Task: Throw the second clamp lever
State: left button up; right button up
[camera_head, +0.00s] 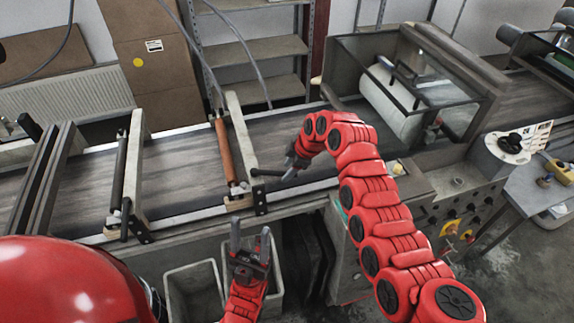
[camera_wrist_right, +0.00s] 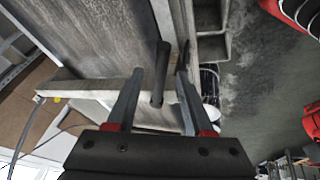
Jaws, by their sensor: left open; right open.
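Two clamp bars cross the conveyor belt in the head view. The second clamp (camera_head: 241,145), the right one, has a black lever (camera_head: 265,172) at its front end, sticking out to the right. My right gripper (camera_head: 291,168) is at the lever's free end. In the right wrist view the black lever (camera_wrist_right: 161,68) lies between the fingers of the open right gripper (camera_wrist_right: 158,78); I cannot tell whether they touch it. The first clamp (camera_head: 132,170) has a black lever (camera_head: 126,218) at its front end. My left gripper (camera_head: 250,243) is open and empty, in front of the conveyor.
The conveyor belt (camera_head: 180,165) runs across the view. A glazed roller housing (camera_head: 400,85) and a control panel (camera_head: 460,225) stand to the right. Grey bins (camera_head: 193,290) stand below the conveyor edge, near my left gripper.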

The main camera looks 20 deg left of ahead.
jog(key=shift+a+f, duration=0.2)
jog(key=shift+f, duration=0.35)
jog(key=shift+c, duration=0.3)
grip_shut()
dwell(0.9)
